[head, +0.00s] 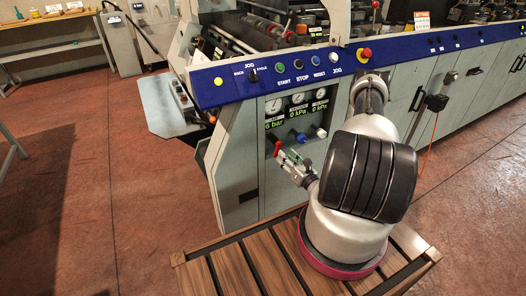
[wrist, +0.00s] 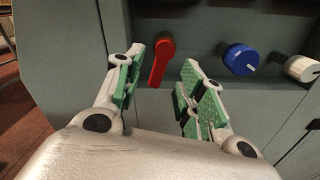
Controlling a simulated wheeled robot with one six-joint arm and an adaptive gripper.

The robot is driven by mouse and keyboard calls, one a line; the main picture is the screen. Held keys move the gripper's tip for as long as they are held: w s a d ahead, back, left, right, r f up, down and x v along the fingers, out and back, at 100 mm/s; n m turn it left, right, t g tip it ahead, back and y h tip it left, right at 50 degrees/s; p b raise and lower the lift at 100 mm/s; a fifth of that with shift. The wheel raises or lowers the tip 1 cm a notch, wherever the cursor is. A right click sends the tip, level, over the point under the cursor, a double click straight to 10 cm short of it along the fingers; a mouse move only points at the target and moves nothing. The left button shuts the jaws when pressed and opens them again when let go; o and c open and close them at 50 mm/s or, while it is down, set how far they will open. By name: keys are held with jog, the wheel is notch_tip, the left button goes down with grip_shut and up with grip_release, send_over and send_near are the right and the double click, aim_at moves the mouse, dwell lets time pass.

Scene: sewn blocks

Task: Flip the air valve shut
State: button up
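The air valve shows in the wrist view as a red lever handle (wrist: 161,60) on the grey panel, pointing down with its lower end slightly left. In the head view its red handle (head: 277,148) is partly hidden by my gripper (head: 288,161), below the gauge reading 6 bar. In the wrist view my gripper (wrist: 162,68) is open, with green-padded fingers on either side of the lever's line. The lever appears in the gap between the fingertips; I cannot tell if they reach around it. Nothing is held.
Right of the lever are a blue knob (wrist: 240,59) and a white knob (wrist: 302,68). Above, the blue control strip (head: 240,84) carries buttons and a red emergency stop (head: 364,54). A slatted wooden platform (head: 232,266) lies in front of the machine.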

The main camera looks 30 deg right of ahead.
aim_at(278, 150)
jog(key=shift+h, duration=0.3)
jog(key=w, duration=0.7)
jog(key=shift+w+a+f, duration=0.2)
jog(key=shift+w+f, duration=0.1)
jog(key=shift+f, duration=0.1)
grip_shut()
